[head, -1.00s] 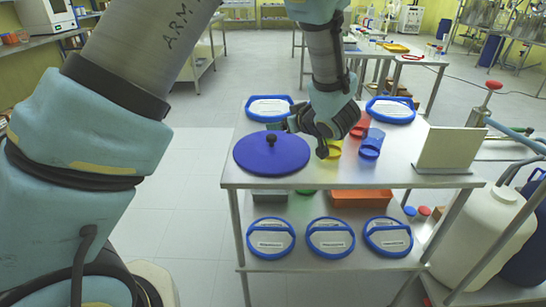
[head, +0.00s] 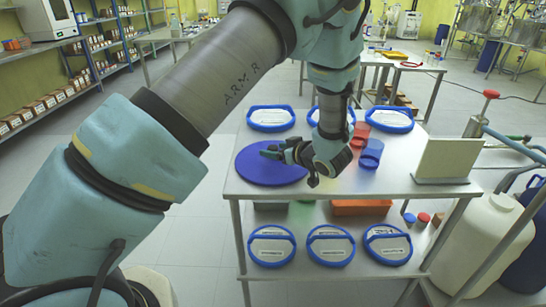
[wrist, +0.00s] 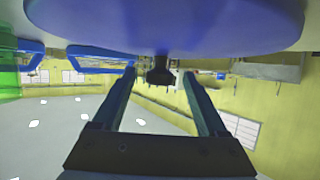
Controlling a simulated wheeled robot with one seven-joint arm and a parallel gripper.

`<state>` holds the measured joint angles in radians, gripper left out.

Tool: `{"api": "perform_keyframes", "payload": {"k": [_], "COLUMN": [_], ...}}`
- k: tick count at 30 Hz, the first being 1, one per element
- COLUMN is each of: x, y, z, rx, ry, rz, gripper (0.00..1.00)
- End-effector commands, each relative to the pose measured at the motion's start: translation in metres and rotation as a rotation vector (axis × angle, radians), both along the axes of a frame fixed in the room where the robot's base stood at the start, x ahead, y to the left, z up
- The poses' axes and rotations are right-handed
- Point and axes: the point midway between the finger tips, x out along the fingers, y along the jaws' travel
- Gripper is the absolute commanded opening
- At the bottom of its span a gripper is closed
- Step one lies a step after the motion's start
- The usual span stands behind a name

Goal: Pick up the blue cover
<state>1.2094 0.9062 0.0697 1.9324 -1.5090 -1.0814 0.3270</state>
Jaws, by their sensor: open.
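The blue cover (head: 262,176) is a flat round disc lying on the front left of the steel table (head: 395,186). My gripper (head: 272,153) is low over the cover's right side, with its fingers pointing left. It hides the cover's black knob in the head view. In the wrist view, which looks upside down, the cover (wrist: 165,22) fills the top and its dark knob (wrist: 160,75) hangs between the fingertips. The fingers (wrist: 160,85) are open, one on each side of the knob. I see a gap on both sides.
A blue cup (head: 371,155) and a red cup (head: 360,132) stand right of my gripper. Blue-rimmed lids (head: 270,118) line the back of the table. A tan upright panel (head: 446,160) stands at the right. More lids (head: 330,246) and an orange box (head: 360,207) are on the lower shelf.

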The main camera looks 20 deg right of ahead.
Motion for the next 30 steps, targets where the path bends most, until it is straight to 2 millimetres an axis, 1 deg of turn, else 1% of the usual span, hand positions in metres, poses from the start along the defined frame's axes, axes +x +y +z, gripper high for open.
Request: {"api": "perform_keyframes", "payload": {"k": [1,4,12,30], "x": [0.0066,0.014,0.0162,0.0159], "y": [0.0013,0.0025,0.0028,0.0026], "z": [0.0002,-0.0037,-0.0062,-0.0058], "rx": [0.001,-0.001,-0.001,-0.001], "ry": [-0.001,-0.001,0.0,0.0], "rz": [0.001,0.0,-0.001,-0.001], "gripper": [0.76,0.76,0.76,0.08]}}
